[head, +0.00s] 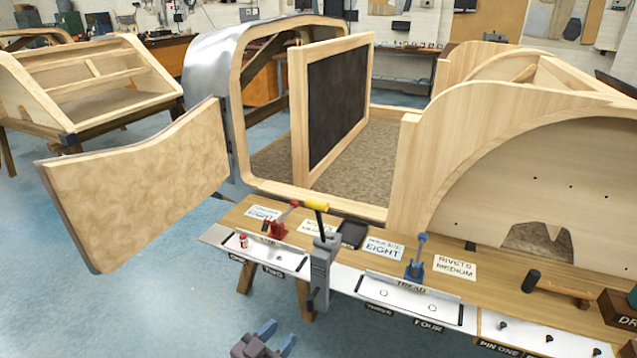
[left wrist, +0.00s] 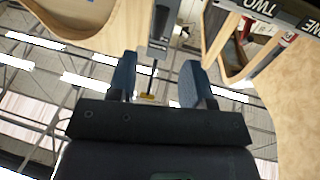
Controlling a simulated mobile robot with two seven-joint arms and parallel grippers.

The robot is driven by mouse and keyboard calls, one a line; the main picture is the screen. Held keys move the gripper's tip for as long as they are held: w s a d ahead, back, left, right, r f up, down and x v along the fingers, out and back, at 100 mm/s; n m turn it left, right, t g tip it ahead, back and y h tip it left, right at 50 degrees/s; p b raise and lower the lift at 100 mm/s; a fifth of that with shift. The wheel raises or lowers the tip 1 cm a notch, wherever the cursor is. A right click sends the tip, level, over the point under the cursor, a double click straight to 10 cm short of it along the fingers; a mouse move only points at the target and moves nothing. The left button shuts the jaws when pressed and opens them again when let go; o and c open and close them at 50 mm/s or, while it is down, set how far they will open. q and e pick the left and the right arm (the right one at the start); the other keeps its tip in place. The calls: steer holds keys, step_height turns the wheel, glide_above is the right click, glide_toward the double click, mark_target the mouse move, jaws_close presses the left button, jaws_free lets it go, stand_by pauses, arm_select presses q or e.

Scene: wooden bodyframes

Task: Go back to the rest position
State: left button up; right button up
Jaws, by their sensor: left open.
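My left gripper (head: 280,335) shows at the bottom of the head view, low in front of the workbench (head: 350,255). Its two blue fingers are apart with nothing between them. In the left wrist view the gripper (left wrist: 160,72) points upside down toward the bench edge and ceiling, its fingers spread and empty. My right gripper is in neither view.
The bench carries a grey clamp with a yellow handle (head: 318,245), a red tool (head: 280,222), a blue tool (head: 416,258) and a hammer (head: 555,290). A wooden bodyframe (head: 480,150) stands behind; its open door panel (head: 140,185) extends left. Blue floor (head: 150,310) is clear at lower left.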

arm_select(q)
steer(key=s+a+f+n+g+y, duration=0.1)
steer(key=s+a+y, duration=0.2)
steer(key=s+a, duration=0.2)
steer(key=s+a+f+n+g+y+p, duration=0.1)
steer(key=s+a, duration=0.4)
steer(key=s, duration=0.5)
steer(key=s+a+f+n+g+y, duration=0.2)
steer(key=s+a+y, duration=0.3)
steer(key=s, duration=0.3)
steer(key=shift+s+a+n, duration=0.15)
steer(key=shift+a+n, duration=0.15)
steer(key=shift+n, duration=0.2)
steer(key=shift+f, duration=0.1)
